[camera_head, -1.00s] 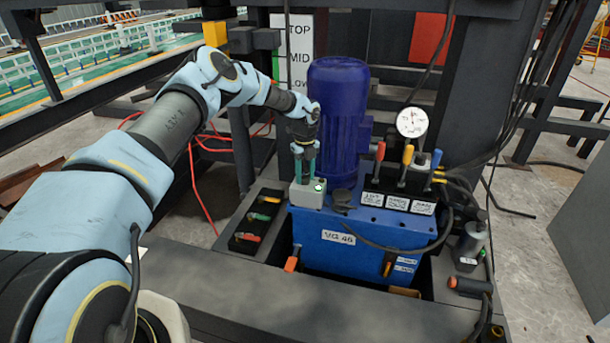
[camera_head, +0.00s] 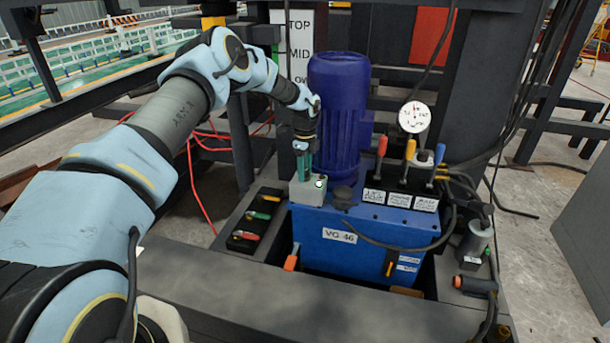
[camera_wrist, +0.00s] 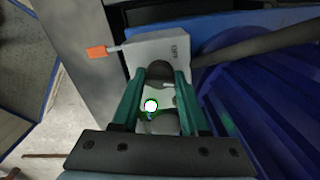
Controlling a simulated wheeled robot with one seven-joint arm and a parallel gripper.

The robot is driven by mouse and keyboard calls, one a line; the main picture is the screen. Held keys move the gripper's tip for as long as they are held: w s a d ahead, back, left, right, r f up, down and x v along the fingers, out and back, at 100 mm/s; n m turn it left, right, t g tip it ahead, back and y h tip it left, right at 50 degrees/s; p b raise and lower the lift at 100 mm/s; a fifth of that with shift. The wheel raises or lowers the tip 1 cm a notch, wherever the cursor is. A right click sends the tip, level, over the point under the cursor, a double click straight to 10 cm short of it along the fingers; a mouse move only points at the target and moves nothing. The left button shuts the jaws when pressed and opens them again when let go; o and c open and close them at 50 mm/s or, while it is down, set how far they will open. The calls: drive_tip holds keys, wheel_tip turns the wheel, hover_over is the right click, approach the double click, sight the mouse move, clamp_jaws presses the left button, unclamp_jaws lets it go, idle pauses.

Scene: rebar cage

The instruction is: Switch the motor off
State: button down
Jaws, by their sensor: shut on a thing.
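The motor (camera_head: 338,105) is a tall blue ribbed cylinder on the blue power unit (camera_head: 345,262). A small grey switch box (camera_head: 309,193) stands at the unit's front left corner; in the wrist view it fills the upper middle (camera_wrist: 142,49). A lit white lamp with a green ring (camera_head: 319,183) sits on the box and also shows in the wrist view (camera_wrist: 151,106). My gripper (camera_head: 304,177) points down onto the box. In the wrist view its green fingers (camera_wrist: 161,76) are shut on a dark round knob (camera_wrist: 159,70) on the box. The knob is hidden in the head view.
Levers with red, yellow and blue handles (camera_head: 409,150) and a pressure gauge (camera_head: 414,117) stand to the right. A tray with screwdriver-like tools (camera_head: 258,221) lies to the left. An orange-tipped part (camera_head: 291,257) projects at the front. A black cable crosses the unit's top.

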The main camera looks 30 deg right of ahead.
drive_tip(key=n+b, duration=0.1)
drive_tip(key=n, duration=0.5)
drive_tip(key=shift+b, duration=0.3)
drive_tip(key=n, duration=0.5)
drive_tip(key=shift+n+b, duration=0.35)
drive_tip(key=shift+n, duration=0.05)
drive_tip(key=shift+c, duration=2.1)
unclamp_jaws()
drive_tip(key=shift+r, duration=0.1)
wheel_tip(320, 180, up, 11)
drive_tip(key=shift+f, duration=0.2)
